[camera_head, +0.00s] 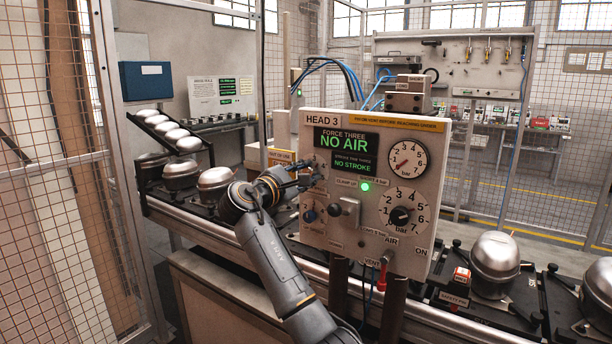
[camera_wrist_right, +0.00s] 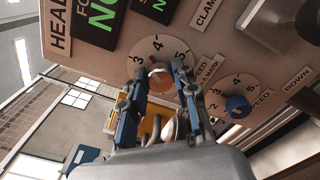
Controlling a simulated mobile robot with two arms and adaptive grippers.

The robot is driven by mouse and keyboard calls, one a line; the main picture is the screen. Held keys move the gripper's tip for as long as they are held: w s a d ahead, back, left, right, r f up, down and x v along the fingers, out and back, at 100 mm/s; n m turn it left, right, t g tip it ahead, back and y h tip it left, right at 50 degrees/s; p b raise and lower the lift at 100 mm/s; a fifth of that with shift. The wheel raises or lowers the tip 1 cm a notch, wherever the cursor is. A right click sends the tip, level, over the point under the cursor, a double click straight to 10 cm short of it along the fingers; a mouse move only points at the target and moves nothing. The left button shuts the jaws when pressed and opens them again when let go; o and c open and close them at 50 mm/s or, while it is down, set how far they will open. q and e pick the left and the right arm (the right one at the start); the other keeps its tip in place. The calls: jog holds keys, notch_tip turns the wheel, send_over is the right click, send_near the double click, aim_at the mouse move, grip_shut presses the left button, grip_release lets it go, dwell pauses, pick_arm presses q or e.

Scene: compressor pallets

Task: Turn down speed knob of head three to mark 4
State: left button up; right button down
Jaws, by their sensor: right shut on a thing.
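The white HEAD 3 panel (camera_head: 325,240) stands upright in the middle of the head view. My right gripper (camera_head: 311,176) reaches its left side and covers the upper small dial. In the right wrist view my right gripper (camera_wrist_right: 159,72) has one finger on each side of a copper-coloured knob (camera_wrist_right: 160,80), shut on it. Its dial shows 3, 4 and 5; the label beside it reads partly "SPEED" and "MARK". My left gripper is not in view.
The panel display (camera_head: 345,141) reads "FORCE THREE NO AIR" and "NO STROKE". Metal compressor shells (camera_head: 495,256) stand on the conveyor. Wire fencing (camera_head: 40,230) is at the left.

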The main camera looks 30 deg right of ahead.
jog(key=m+b, duration=0.1)
jog(key=m, duration=0.4)
jog(key=shift+f+b, duration=0.1)
jog(key=shift+b, duration=0.2)
jog(key=shift+m, duration=0.3)
jog(key=c, duration=1)
grip_release()
jog(key=shift+a, duration=0.1)
jog(key=v, duration=1.2)
jog(key=shift+s, duration=0.1)
